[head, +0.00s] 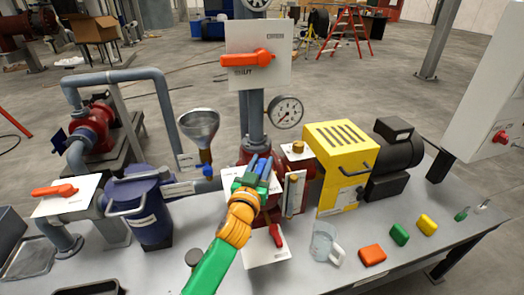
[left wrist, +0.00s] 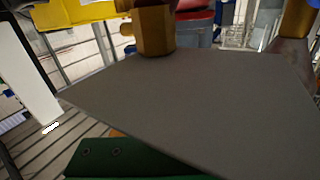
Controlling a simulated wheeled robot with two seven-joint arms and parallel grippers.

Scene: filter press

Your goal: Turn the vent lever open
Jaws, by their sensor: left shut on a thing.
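My left gripper (head: 250,178) reaches in from the bottom of the head view to the middle of the press. It is shut on a small blue part (head: 263,168), apparently the vent lever, in front of a white plate (head: 229,179). The gripper hides most of this part, so its angle cannot be told. The held part does not show clearly there. My right gripper is not in view.
An orange lever (head: 248,58) sits on the upper panel and another (head: 55,190) at the left. A red lever (head: 275,235) is below the gripper. A funnel (head: 199,128), a yellow pump housing (head: 335,150) and a glass jug (head: 325,243) stand close by.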

